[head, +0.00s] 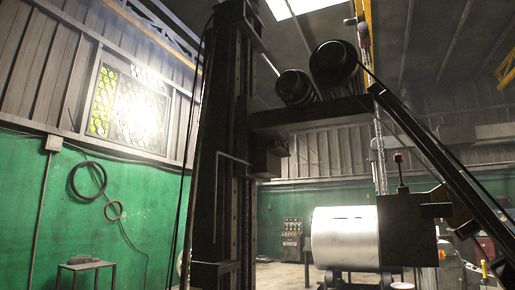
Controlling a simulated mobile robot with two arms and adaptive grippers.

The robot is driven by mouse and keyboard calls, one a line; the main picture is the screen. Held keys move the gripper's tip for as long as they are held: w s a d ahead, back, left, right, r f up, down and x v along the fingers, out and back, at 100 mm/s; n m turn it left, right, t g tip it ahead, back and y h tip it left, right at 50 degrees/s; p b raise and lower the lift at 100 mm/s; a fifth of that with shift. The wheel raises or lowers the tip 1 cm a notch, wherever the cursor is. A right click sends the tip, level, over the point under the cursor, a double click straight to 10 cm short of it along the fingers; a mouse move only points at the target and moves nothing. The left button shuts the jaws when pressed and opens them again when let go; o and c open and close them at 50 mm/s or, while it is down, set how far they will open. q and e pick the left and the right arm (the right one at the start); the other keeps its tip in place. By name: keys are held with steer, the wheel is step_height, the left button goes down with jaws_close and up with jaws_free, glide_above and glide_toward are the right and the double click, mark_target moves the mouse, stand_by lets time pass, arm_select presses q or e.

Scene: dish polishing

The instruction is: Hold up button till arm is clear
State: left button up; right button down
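A tall dark machine column (222,150) stands in the middle of the head view. A heavy horizontal arm (315,112) reaches right from its upper part, with two dark drum-shaped parts (333,63) on top. A shiny silver metal cylinder (345,240) is lower, below the arm with a gap between them. A dark box (408,228) in front of the cylinder's right side carries an upright lever with a red knob (398,157). I cannot make out an up button. Neither of my grippers is in view.
A dark diagonal bar (430,150) crosses the right side. A hanging chain (379,150) is beside it. A control panel (291,236) stands at the back. A small table (87,266) is at the lower left, by a green wall (35,210) with hanging hoses.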

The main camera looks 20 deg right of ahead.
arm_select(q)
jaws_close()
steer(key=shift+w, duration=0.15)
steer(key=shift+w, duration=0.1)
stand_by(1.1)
